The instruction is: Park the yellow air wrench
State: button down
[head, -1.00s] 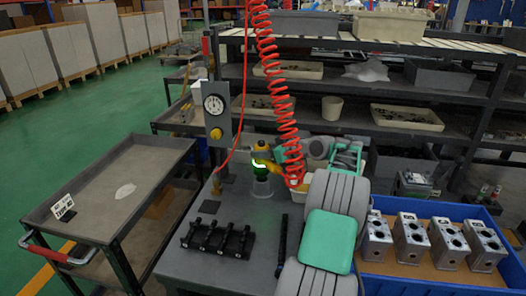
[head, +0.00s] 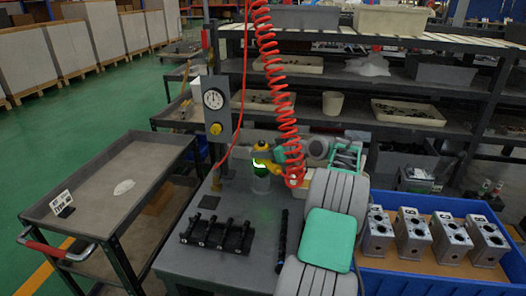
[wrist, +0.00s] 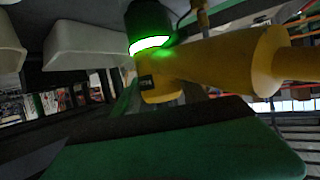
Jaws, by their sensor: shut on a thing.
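The yellow air wrench (head: 264,150) is above the back of the grey workbench (head: 230,265), with a green glowing ring on its lower part. My gripper is shut on it; in the head view my own arm partly hides the grip. In the wrist view the wrench (wrist: 215,65) fills the upper middle, its green ring (wrist: 148,42) at upper left. A red coiled hose (head: 275,85) hangs down beside the wrench.
A gauge post (head: 215,105) stands at the bench's back left. A black rack (head: 217,234) lies on the bench front, with a dark rod (head: 282,235) beside it. A blue crate (head: 440,284) with several valve blocks is at right. A grey cart (head: 105,185) is at left.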

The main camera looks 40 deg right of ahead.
jog(key=shift+f+b, duration=0.25)
jog(key=shift+b, duration=0.1)
dwell(0.3)
jog(key=c, duration=0.9)
grip_release()
jog(key=o, duration=0.4)
jog(key=shift+f, duration=0.1)
jog(key=shift+s+f, duration=0.1)
jog(key=shift+f, duration=0.2)
jog(key=v, duration=0.8)
jog(key=shift+r+b, duration=0.25)
jog(key=shift+b, duration=0.05)
